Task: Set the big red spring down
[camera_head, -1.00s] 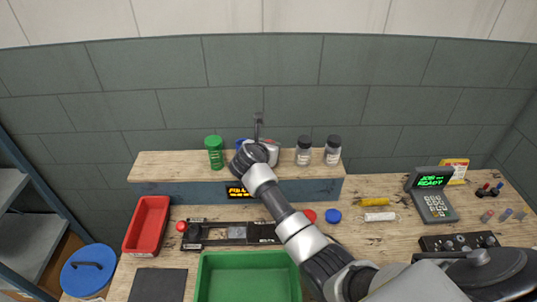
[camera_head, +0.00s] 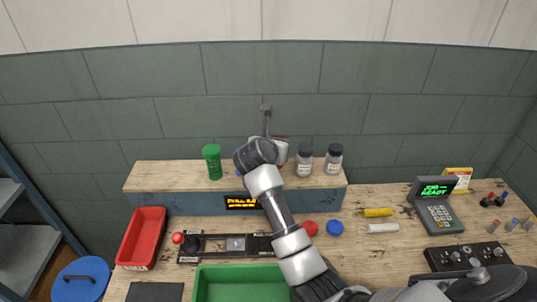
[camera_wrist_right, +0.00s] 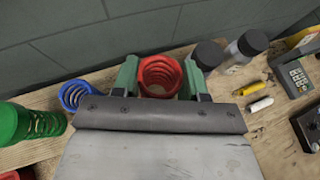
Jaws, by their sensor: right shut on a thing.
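The big red spring (camera_wrist_right: 160,72) stands between the green fingers of my right gripper (camera_wrist_right: 158,78) in the right wrist view. The fingers are shut on its two sides, and I look down into its coils. The spring is over or on the raised wooden shelf (camera_head: 160,175); I cannot tell whether its base touches the wood. In the head view my right wrist hides most of the gripper and spring. My left gripper is not in view.
A blue spring (camera_wrist_right: 74,95) and a green spring (camera_wrist_right: 40,122) stand left of the red one. Two dark-lidded jars (camera_head: 304,160) (camera_head: 333,158) stand close on its right. Below are a red tray (camera_head: 143,236), a green tray (camera_head: 235,283) and a device with a red knob (camera_head: 178,238).

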